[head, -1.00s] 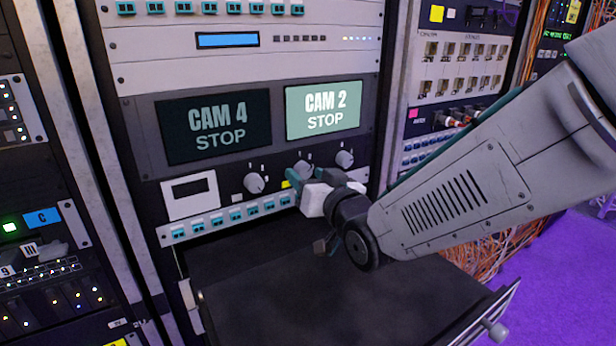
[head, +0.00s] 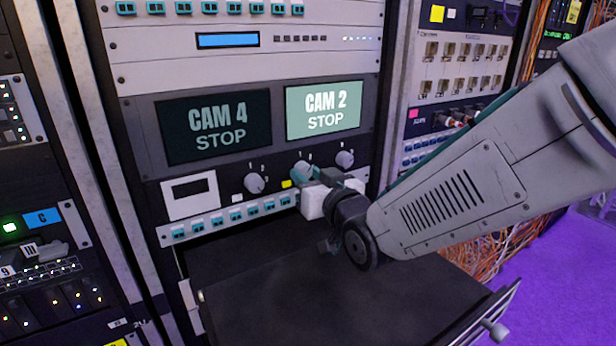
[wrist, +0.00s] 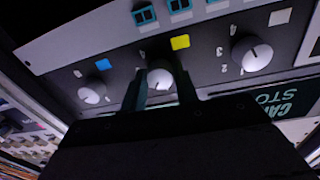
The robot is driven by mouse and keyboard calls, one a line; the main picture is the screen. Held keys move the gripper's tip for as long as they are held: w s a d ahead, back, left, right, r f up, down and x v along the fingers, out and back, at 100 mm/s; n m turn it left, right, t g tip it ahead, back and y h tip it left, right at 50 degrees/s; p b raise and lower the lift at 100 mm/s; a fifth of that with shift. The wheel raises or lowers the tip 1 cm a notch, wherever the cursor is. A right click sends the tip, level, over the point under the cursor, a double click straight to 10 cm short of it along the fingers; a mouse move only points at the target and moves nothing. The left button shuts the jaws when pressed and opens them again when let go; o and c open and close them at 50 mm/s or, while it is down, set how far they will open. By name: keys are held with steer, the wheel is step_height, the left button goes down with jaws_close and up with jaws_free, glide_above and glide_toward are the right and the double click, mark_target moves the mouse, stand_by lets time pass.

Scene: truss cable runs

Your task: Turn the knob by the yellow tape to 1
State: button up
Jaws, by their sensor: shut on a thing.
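In the wrist view the knob (wrist: 160,78) is pale and sits between my teal fingers, with a dark pointer line partly visible. The yellow tape (head: 286,184) is just beside it, and shows clearly in the wrist view (wrist: 180,42). My gripper (wrist: 160,88) is shut on this knob. I cannot read which number its pointer is at.
Another knob (head: 254,183) is to the left and one (head: 345,160) to the right, both close. A row of teal connectors (head: 237,215) runs below. A black drawer (head: 330,300) sticks out under the arm. Screens read CAM 4 STOP (head: 215,128) and CAM 2 STOP (head: 324,109).

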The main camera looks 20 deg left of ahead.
steer(key=n, duration=0.4)
steer(key=shift+w+d+n, duration=0.1)
steer(key=shift+n, duration=2.2)
steer(key=shift+y, duration=0.3)
steer(key=o, duration=1)
steer(key=shift+c, duration=0.2)
steer(key=v, duration=0.7)
steer(key=shift+s+d, duration=0.2)
steer(key=shift+d, duration=0.15)
